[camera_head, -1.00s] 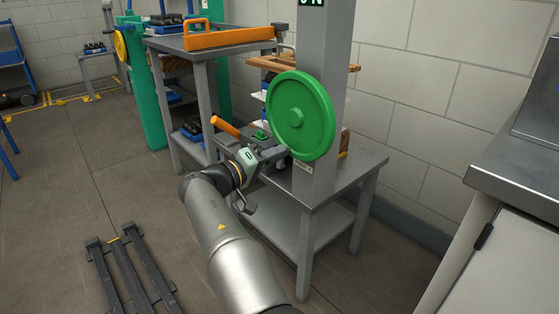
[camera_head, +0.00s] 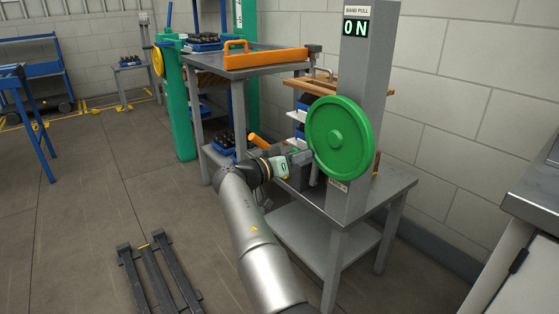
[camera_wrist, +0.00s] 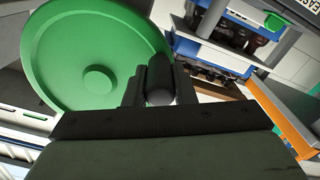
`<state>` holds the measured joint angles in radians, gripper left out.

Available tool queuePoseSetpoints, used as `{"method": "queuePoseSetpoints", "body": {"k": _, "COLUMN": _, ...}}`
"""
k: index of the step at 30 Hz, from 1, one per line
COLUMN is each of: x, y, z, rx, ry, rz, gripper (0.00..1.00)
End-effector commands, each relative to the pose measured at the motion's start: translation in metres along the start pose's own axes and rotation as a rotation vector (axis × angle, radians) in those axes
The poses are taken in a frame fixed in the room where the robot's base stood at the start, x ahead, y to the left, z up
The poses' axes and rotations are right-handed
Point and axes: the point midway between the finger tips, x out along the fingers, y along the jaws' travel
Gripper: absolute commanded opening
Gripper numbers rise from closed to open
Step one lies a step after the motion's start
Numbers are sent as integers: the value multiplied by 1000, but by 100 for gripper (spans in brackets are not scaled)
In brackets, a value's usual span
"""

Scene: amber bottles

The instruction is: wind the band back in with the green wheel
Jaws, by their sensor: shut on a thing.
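The green wheel (camera_head: 340,138) is mounted upright on the grey post (camera_head: 372,75) of a small stand. My gripper (camera_head: 309,157) is at the wheel's left rim. In the wrist view my gripper (camera_wrist: 160,88) is shut on a dark, rounded handle (camera_wrist: 160,70) beside the wheel's rim, and the wheel (camera_wrist: 95,55) fills the upper left. How the handle joins the wheel is hidden. The sign (camera_head: 356,28) at the top of the post reads ON under a BAND PULL label. I cannot make out the band.
A dark rack (camera_head: 158,275) lies on the floor at the lower left. A metal-topped counter (camera_head: 535,195) stands at the right. The floor at the left is mostly open.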

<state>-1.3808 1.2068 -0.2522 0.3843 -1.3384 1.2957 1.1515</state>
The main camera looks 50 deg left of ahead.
Motion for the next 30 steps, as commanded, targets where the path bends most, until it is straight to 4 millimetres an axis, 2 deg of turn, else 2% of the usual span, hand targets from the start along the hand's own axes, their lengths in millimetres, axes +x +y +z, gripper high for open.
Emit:
{"method": "queuePoseSetpoints", "body": {"k": 14, "x": 6, "y": 3, "z": 1, "rx": 16, "ry": -5, "rz": 5, "gripper": 0}}
{"method": "queuePoseSetpoints", "body": {"k": 15, "x": 6, "y": 3, "z": 1, "rx": 16, "ry": -5, "rz": 5, "gripper": 29}}
{"method": "queuePoseSetpoints", "body": {"k": 17, "x": 6, "y": 3, "z": 1, "rx": 15, "ry": -5, "rz": 6, "gripper": 45}}
{"method": "queuePoseSetpoints", "body": {"k": 26, "x": 5, "y": 3, "z": 1, "rx": 15, "ry": -4, "rz": 7, "gripper": 45}}
{"method": "queuePoseSetpoints", "body": {"k": 30, "x": -7, "y": 2, "z": 1, "rx": 13, "ry": -3, "rz": 5, "gripper": 45}}
